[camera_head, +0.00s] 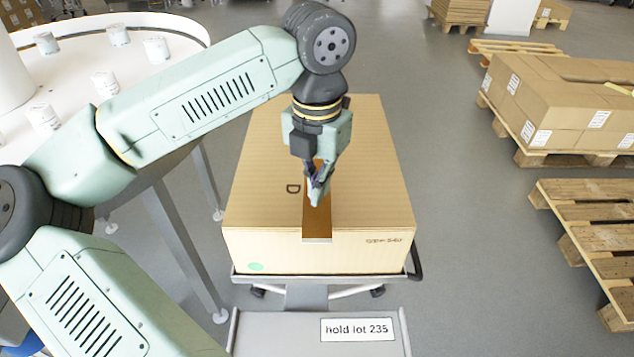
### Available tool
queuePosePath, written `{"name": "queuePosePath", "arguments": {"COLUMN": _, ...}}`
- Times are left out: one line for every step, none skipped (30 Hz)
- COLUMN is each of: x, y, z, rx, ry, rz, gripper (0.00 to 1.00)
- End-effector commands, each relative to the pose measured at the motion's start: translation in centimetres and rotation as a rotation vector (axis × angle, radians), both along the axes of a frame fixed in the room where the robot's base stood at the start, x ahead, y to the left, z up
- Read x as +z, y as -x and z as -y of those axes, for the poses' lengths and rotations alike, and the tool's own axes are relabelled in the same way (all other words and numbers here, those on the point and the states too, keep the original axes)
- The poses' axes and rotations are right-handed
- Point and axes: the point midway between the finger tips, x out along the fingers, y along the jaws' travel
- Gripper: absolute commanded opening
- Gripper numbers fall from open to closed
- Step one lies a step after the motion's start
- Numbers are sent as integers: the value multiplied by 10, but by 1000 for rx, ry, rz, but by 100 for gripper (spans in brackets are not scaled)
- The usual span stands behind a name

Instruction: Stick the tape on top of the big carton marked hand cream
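A big tan carton (270,200) sits on a cart in the middle of the head view. Its front bears small print at the right that I cannot read surely and a green dot at the lower left; I see no readable "hand cream" marking. A brown strip that looks like the tape (317,225) runs along the middle of the carton's top to its front edge. My gripper (318,197) points down over this strip, fingers close together. Whether they touch or hold the strip is hidden.
The cart (270,330) carries a "hold lot 235" sign (358,329). A round white table (75,75) with several white tubs stands at the left. Grey floor is clear between.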

Motion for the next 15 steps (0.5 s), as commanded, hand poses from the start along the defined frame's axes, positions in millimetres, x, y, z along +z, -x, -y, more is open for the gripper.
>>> {"name": "queuePosePath", "arguments": {"x": 0, "y": 0, "z": 0, "rx": 0, "ry": 0, "rz": 0, "gripper": 0}}
{"name": "queuePosePath", "arguments": {"x": 0, "y": 0, "z": 0, "rx": 0, "ry": 0, "rz": 0, "gripper": 0}}
{"name": "queuePosePath", "arguments": {"x": 0, "y": 0, "z": 0, "rx": 0, "ry": 0, "rz": 0, "gripper": 0}}
{"name": "queuePosePath", "arguments": {"x": 0, "y": 0, "z": 0, "rx": 0, "ry": 0, "rz": 0, "gripper": 0}}
{"name": "queuePosePath", "arguments": {"x": 0, "y": 0, "z": 0, "rx": 0, "ry": 0, "rz": 0, "gripper": 0}}
{"name": "queuePosePath", "arguments": {"x": 0, "y": 0, "z": 0, "rx": 0, "ry": 0, "rz": 0, "gripper": 0}}
{"name": "queuePosePath", "arguments": {"x": 0, "y": 0, "z": 0, "rx": 0, "ry": 0, "rz": 0, "gripper": 0}}
{"name": "queuePosePath", "arguments": {"x": -1, "y": 0, "z": 0, "rx": 0, "ry": 0, "rz": 0, "gripper": 0}}
{"name": "queuePosePath", "arguments": {"x": -2, "y": 0, "z": 0, "rx": 0, "ry": 0, "rz": 0, "gripper": 0}}
{"name": "queuePosePath", "arguments": {"x": -2, "y": 0, "z": 0, "rx": 0, "ry": 0, "rz": 0, "gripper": 0}}
{"name": "queuePosePath", "arguments": {"x": -3, "y": 0, "z": 0, "rx": 0, "ry": 0, "rz": 0, "gripper": 0}}
{"name": "queuePosePath", "arguments": {"x": -4, "y": 0, "z": 0, "rx": 0, "ry": 0, "rz": 0, "gripper": 0}}
{"name": "queuePosePath", "arguments": {"x": -4, "y": 0, "z": 0, "rx": 0, "ry": 0, "rz": 0, "gripper": 0}}
{"name": "queuePosePath", "arguments": {"x": -5, "y": 0, "z": 0, "rx": 0, "ry": 0, "rz": 0, "gripper": 0}}
{"name": "queuePosePath", "arguments": {"x": -6, "y": 0, "z": 0, "rx": 0, "ry": 0, "rz": 0, "gripper": 0}}
